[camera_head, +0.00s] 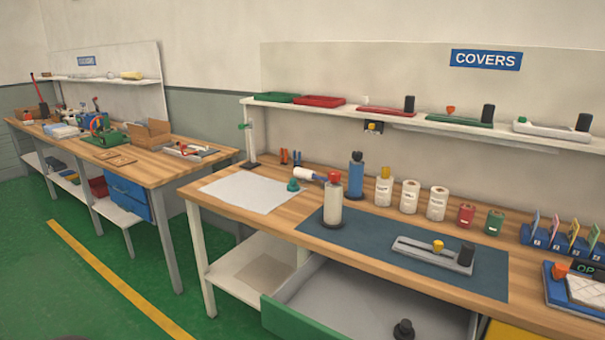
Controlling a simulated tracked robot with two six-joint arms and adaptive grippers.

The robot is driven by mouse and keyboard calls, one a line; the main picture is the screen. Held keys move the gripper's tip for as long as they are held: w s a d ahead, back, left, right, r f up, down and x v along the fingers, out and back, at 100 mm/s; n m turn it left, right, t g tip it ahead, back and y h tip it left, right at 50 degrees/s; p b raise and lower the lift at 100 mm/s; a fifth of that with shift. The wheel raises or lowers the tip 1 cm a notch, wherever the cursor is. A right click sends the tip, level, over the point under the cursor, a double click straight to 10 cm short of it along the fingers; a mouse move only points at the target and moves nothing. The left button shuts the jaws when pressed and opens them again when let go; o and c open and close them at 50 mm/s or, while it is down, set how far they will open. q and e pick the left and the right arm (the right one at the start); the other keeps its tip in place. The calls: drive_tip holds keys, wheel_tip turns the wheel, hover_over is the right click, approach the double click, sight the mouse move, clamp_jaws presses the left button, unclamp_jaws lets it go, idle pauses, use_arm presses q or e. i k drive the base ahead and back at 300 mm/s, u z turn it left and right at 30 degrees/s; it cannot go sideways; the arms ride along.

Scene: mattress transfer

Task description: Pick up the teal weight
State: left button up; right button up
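The teal weight (293,185) is a small knobbed piece. It rests near the right edge of a white sheet (248,191) on the right-hand wooden workbench (228,216). A white tube-like item with a blue and red end (308,174) lies just behind it. A cream bottle with a red top (333,202) stands to its right on a dark blue mat (375,250). Neither of my grippers shows in this view.
An open drawer with a green front (300,320) juts out below the bench, with a dark knobbed piece (403,329) inside. Several bottles and jars line the bench's back. A shelf (390,120) hangs above. Green floor (60,290) is clear at left.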

sight(292, 187)
drive_tip(key=z, duration=0.05)
drive_tip(key=k, duration=1)
drive_tip(key=u, duration=1)
drive_tip(key=i, duration=2.8)
drive_tip(key=z, duration=0.9)
drive_tip(key=k, duration=0.7)
drive_tip(key=z, duration=0.1)
